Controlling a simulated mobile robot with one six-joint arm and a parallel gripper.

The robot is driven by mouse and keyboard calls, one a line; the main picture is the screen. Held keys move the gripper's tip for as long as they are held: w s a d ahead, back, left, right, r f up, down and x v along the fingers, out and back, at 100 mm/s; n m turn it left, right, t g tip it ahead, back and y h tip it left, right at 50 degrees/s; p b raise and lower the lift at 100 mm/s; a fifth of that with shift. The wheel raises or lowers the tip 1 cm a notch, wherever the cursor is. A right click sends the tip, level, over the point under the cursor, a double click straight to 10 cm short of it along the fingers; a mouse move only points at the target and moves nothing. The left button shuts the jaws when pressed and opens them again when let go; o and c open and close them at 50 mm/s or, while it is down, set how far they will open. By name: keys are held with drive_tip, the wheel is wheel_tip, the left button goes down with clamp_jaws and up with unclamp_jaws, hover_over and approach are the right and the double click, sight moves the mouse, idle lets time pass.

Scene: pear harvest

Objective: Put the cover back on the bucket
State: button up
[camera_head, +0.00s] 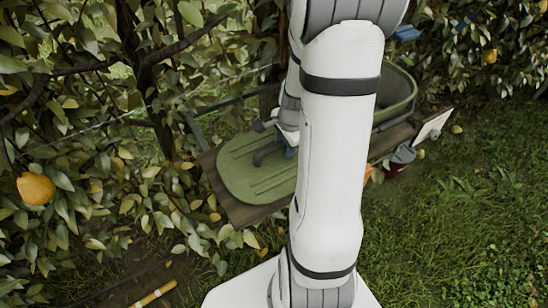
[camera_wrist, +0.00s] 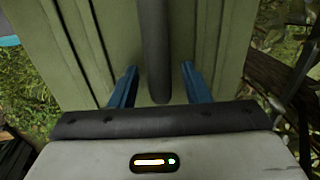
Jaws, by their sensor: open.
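The green ribbed cover (camera_head: 243,170) lies flat on a wooden bench, left of my arm. It fills much of the wrist view (camera_wrist: 220,60). Its dark raised handle (camera_wrist: 156,50) runs between the two blue fingers of my gripper (camera_wrist: 159,68). My gripper (camera_head: 288,152) is open, with one finger on each side of the handle and gaps on both sides. The green bucket (camera_head: 401,92) stands farther back on the right. My arm hides part of it and part of the bench.
The wooden bench (camera_head: 245,213) runs diagonally under the cover and bucket. A small dark pot (camera_head: 399,160) and a white board (camera_head: 433,125) are right of it. A pear (camera_head: 36,188) hangs in foliage at left. Open grass (camera_head: 450,230) lies at right.

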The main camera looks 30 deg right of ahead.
clamp_jaws()
idle(0.3)
drive_tip(key=shift+r, duration=0.1)
